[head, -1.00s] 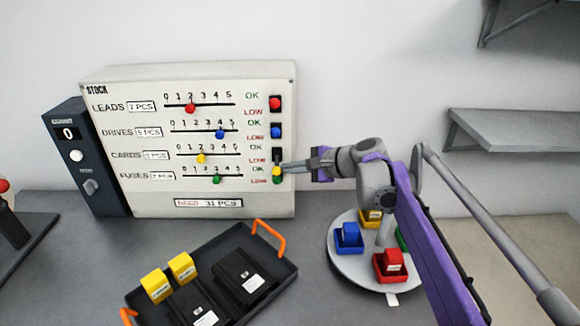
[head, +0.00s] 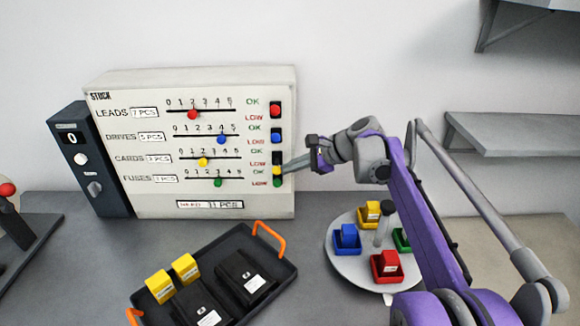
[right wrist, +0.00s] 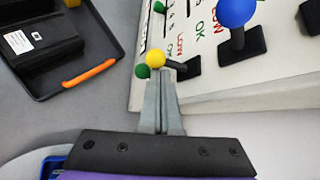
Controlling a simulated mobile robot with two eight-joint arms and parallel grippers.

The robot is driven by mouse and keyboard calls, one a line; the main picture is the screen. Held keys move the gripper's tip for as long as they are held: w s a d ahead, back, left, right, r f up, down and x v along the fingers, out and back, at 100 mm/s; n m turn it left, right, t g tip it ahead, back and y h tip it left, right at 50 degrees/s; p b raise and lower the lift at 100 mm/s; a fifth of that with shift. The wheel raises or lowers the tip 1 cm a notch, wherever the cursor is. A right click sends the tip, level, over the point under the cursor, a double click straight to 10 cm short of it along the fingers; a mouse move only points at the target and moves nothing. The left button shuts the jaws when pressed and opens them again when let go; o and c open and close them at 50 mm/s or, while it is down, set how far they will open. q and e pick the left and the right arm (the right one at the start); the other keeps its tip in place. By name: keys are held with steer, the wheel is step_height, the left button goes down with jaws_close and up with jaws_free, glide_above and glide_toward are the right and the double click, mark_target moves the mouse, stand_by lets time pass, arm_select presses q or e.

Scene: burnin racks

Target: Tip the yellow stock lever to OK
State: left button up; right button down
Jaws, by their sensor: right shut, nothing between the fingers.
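The yellow stock lever (head: 277,171) is on the right side of the white stock panel (head: 160,205), in the CARDS row. Its knob hangs down on the LOW side, just above the green lever knob (head: 277,182). My right gripper (head: 287,171) is shut and empty, its fingertips at the yellow knob from the right. In the right wrist view the yellow knob (right wrist: 155,58) sits right at the tips of the shut fingers (right wrist: 160,76); whether they touch I cannot tell. The green knob (right wrist: 142,71) is close beside. My left gripper is not in view.
Red (head: 275,112) and blue (head: 276,134) levers are above the yellow one. A dark tray (head: 283,272) with orange handles stands in front of the panel. A round turntable (head: 345,268) with small coloured bins is under my right arm. Grey shelves (head: 510,133) are at the right.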

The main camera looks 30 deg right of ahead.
mark_target(276, 165)
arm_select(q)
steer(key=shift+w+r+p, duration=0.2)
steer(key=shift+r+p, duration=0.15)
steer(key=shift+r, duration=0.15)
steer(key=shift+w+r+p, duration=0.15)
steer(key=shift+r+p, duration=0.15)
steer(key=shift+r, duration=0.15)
arm_select(e)
steer(key=shift+w+r+m+g+y, duration=0.1)
steer(key=shift+r+m+g+y, duration=0.45)
steer(key=shift+g, duration=0.35)
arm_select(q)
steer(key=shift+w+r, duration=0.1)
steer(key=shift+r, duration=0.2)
arm_select(e)
steer(key=shift+r, duration=0.2)
steer(key=shift+w+d+r+p, duration=0.15)
steer(key=shift+r+p, duration=0.5)
steer(key=shift+r, duration=0.05)
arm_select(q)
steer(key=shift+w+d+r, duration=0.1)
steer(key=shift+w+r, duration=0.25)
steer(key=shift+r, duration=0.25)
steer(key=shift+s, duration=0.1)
arm_select(e)
steer(key=shift+r, duration=0.1)
